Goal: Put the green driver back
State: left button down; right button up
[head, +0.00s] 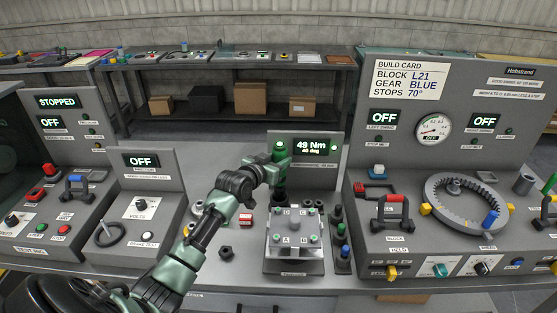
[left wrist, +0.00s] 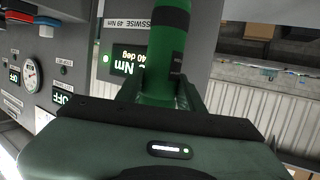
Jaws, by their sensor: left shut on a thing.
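The green driver (head: 280,147) stands roughly upright in my left gripper (head: 277,170), above the back edge of a clamped plate marked with letters (head: 295,240). Its green body with a dark band also shows in the left wrist view (left wrist: 168,45), between the fingers. My left gripper is shut on it. The driver's lower end is partly hidden by the gripper and I cannot tell whether it touches anything. To the right of the plate is a row of dark upright holders or tools (head: 341,232), with green and blue parts among them. My right gripper is not in view.
Behind the driver a display panel (head: 316,147) reads 49 Nm and 40 deg. A large console with a toothed ring (head: 435,205) stands on the right. Smaller consoles (head: 150,195) stand on the left. A dark nut (head: 226,251) lies left of the plate on open bench.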

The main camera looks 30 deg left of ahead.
pick_arm(q)
jog(key=shift+f+b, duration=0.75)
jog(key=shift+f, duration=0.4)
jog(key=shift+f+b, duration=0.9)
jog(key=shift+f, duration=0.45)
jog(key=c, duration=0.8)
grip_release()
jog(key=shift+c, duration=0.2)
